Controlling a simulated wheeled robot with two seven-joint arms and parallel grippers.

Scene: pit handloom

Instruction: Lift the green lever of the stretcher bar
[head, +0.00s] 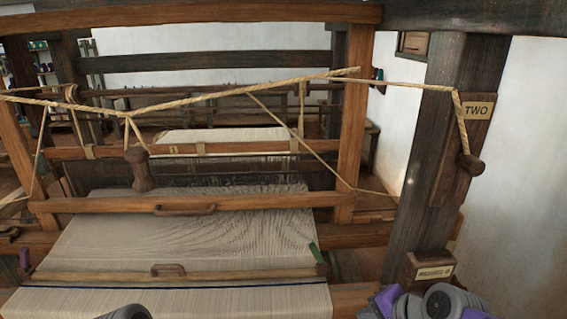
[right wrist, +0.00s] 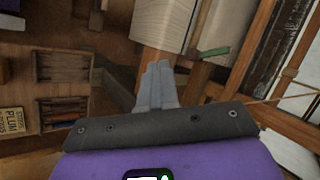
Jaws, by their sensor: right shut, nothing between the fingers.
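The stretcher bar (head: 225,275) is a thin wooden bar lying across the pale cloth, above a dark blue stripe. Its green lever (head: 316,252) is at the right end, near the cloth's edge. In the right wrist view the green lever (right wrist: 214,52) shows to the right of and beyond my right gripper (right wrist: 158,68). That gripper's grey fingers are shut, empty and apart from the lever. In the head view only purple and grey parts of my right arm show at the bottom right; the fingers are not seen there. My left gripper cannot be made out.
A wooden beam with a handle (head: 185,208) crosses above the cloth (head: 180,300). Ropes hang across the frame, with a wooden handle (head: 141,170) at the left. A dark post (head: 425,160) with a "TWO" sign (head: 479,111) and a labelled box (head: 425,271) stand at the right.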

